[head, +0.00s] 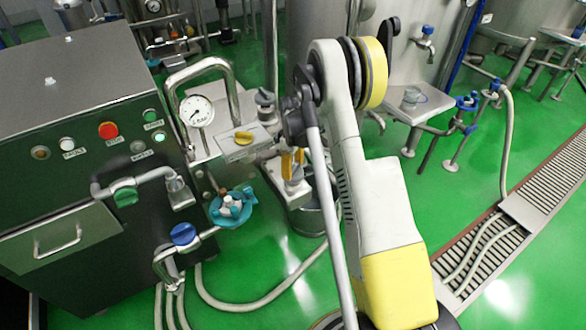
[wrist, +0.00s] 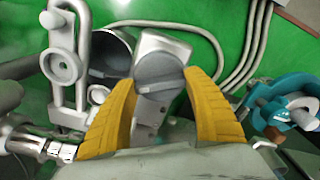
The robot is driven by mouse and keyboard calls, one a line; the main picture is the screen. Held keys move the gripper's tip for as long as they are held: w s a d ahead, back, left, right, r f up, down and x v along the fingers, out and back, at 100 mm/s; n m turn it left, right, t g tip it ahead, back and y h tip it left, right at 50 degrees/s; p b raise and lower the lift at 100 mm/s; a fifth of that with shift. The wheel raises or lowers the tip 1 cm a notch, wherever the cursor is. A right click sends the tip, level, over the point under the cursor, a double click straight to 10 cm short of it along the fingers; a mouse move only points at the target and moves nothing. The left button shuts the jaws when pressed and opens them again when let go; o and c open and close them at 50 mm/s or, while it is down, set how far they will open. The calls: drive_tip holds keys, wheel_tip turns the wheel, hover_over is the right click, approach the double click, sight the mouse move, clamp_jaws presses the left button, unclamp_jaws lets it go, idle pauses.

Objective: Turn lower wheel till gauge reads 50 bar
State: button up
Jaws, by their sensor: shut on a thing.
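My gripper (head: 292,164) points down beside the metal stand, with its yellow fingers on either side of a grey knob-like part. In the wrist view the fingers (wrist: 160,90) close on this grey part (wrist: 158,70), which sits on a pale metal block. A teal handwheel (head: 233,208) is low at the left of my gripper in the head view. It also shows at the right edge of the wrist view (wrist: 286,102), apart from the fingers. A round white gauge (head: 196,111) stands above it; its reading is too small to tell.
A dark control cabinet (head: 60,120) with buttons stands at the left. Blue (head: 184,234) and green (head: 125,195) valve handles are on nearby pipes. Hoses lie on the green floor.

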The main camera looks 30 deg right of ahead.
sight(293, 167)
drive_tip(key=m, duration=0.5)
drive_tip(key=shift+m, duration=0.4)
idle(0.3)
drive_tip(key=o, duration=1.2)
wheel_tip(293, 167, up, 12)
idle(0.9)
